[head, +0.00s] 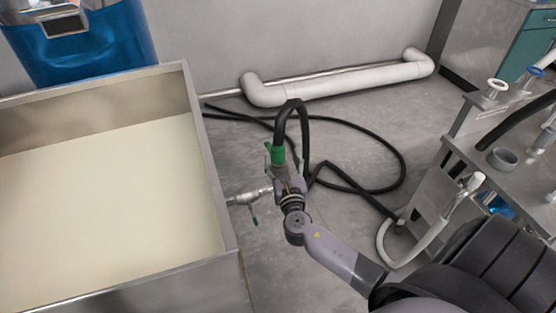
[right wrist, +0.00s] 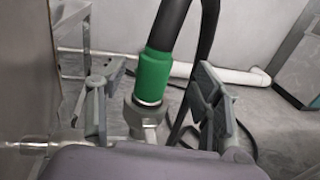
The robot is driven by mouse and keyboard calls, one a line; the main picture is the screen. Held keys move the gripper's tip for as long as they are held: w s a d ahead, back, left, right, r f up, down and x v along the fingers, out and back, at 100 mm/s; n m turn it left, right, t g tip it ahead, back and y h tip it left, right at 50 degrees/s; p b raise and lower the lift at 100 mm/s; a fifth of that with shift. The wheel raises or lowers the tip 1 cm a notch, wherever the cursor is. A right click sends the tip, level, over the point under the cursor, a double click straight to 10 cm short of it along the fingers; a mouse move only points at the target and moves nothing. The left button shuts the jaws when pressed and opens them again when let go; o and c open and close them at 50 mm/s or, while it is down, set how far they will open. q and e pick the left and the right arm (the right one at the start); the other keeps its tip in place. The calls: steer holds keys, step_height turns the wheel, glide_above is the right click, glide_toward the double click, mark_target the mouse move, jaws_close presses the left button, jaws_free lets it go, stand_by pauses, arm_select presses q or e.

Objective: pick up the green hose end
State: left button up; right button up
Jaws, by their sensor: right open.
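The green hose end (head: 277,155) is a green sleeve on a black hose (head: 292,108), which bends over above it. It stands upright beside the steel tank's right wall. In the right wrist view the green hose end (right wrist: 155,72) sits above a metal fitting (right wrist: 146,114). My right gripper (head: 281,167) is at the hose end. In the right wrist view its open fingers (right wrist: 158,85) stand to the left and right of the green sleeve, with gaps showing on both sides. The head view does not show the fingers clearly. My left gripper is not in view.
A steel tank (head: 229,225) with pale liquid (head: 105,200) fills the left. A metal valve pipe (head: 248,197) sticks out from it close to my right gripper. Black hose lies looped on the floor. A white pipe (head: 340,82) runs along the wall. A steel machine (head: 440,180) stands right.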

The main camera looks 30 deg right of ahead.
mark_target(279, 152)
steer(key=x, duration=0.4)
steer(key=shift+w+a+f+b, duration=0.1)
steer(key=shift+w+f+b, duration=0.05)
steer(key=shift+w+b, duration=0.2)
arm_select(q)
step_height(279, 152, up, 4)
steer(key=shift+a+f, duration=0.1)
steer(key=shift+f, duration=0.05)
arm_select(e)
jaws_close()
stand_by(0.4)
